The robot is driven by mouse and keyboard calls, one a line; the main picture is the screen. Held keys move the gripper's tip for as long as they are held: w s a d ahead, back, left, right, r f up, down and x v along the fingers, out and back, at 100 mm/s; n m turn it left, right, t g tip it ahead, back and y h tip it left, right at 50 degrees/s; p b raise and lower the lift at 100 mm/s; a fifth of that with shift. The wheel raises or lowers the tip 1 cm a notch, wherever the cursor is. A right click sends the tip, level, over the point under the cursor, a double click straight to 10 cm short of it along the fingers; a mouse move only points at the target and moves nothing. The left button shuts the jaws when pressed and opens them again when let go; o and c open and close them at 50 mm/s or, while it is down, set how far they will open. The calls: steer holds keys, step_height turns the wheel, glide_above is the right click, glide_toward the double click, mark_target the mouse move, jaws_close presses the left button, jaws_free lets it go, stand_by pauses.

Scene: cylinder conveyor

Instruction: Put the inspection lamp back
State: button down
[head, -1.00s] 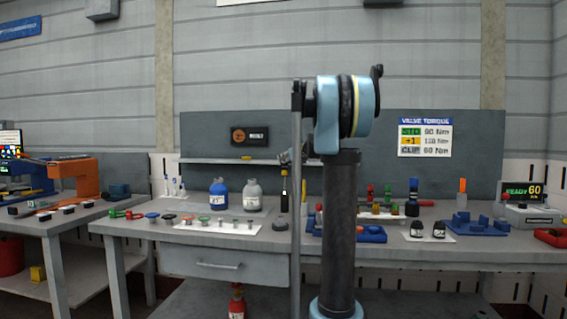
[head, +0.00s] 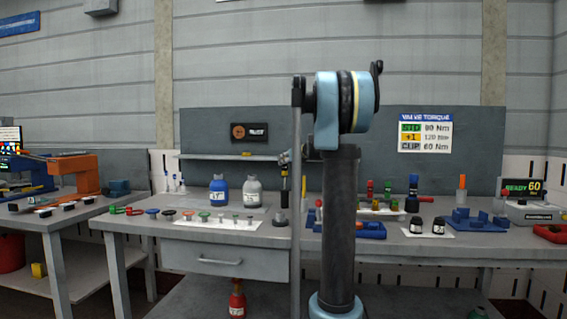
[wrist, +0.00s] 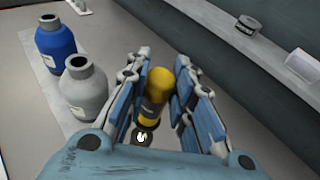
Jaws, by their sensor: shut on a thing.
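The inspection lamp, a yellow cylinder with a dark lower band, sits between the fingers of my gripper (wrist: 172,85) in the wrist view; its yellow body (wrist: 156,85) shows there. A bright round spot shows just below it; I cannot tell whether it belongs to the lamp. In the head view my gripper (head: 285,158) is small, above the back of the bench, with a dark upright piece (head: 284,186) under it. A small grey stand (head: 280,219) is on the bench just below. My column hides part of the area to the right.
A blue bottle (head: 219,191) and a grey bottle (head: 253,191) stand left of my gripper; the blue one (wrist: 55,47) and grey one (wrist: 84,88) also show in the wrist view. A wall shelf (head: 215,159) runs behind. Small parts lie on a white sheet (head: 212,222) in front.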

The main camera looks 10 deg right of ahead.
mark_target(286, 172)
steer(key=shift+f, duration=3.1)
steer(key=c, duration=1.3)
jaws_free()
steer(key=shift+r, duration=3)
steer(key=shift+s, duration=0.15)
